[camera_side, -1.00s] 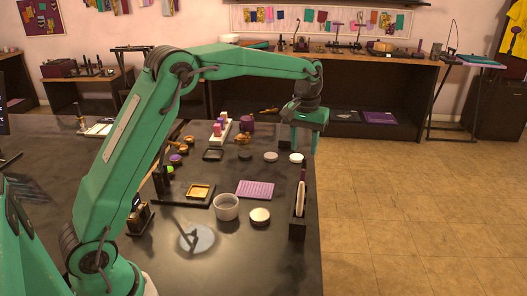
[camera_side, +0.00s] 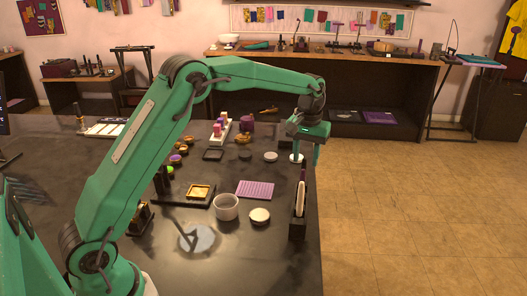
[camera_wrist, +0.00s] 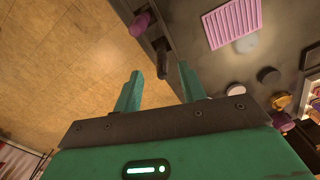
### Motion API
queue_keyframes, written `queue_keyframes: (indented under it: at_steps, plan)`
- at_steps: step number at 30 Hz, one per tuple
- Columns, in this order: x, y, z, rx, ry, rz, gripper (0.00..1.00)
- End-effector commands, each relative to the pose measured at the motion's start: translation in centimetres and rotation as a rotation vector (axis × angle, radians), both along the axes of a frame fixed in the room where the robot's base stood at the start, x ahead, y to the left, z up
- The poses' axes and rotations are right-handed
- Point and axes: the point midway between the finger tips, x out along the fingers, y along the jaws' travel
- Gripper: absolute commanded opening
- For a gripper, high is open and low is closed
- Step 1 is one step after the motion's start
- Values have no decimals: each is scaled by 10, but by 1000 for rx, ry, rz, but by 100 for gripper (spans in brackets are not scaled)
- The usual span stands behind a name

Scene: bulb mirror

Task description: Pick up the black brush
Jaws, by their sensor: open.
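In the side view a narrow black holder (camera_side: 298,230) stands at the table's right edge with upright items in it, one pale and one with a dark purple handle (camera_side: 303,172). The black brush is hard to make out there. In the wrist view a black upright handle (camera_wrist: 161,56), likely the black brush, shows in the holder (camera_wrist: 123,7), just ahead of the space between my fingers. A purple handle (camera_wrist: 140,22) is farther along. My gripper (camera_side: 306,160) is open and empty, pointing down above the holder's far end; its two fingers also show in the wrist view (camera_wrist: 161,74).
A white block with pink and purple pieces (camera_side: 221,131) stands farther back. Right of the table edge is open floor (camera_side: 400,210).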

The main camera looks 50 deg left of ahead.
Motion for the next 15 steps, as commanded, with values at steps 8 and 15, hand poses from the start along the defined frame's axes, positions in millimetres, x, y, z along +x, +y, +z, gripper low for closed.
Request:
queue_keyframes:
  at_steps: [8,15]
  plan:
    - [-2,2,-22,0,4,0,41]
    - [-2,2,-47,0,2,0,41]
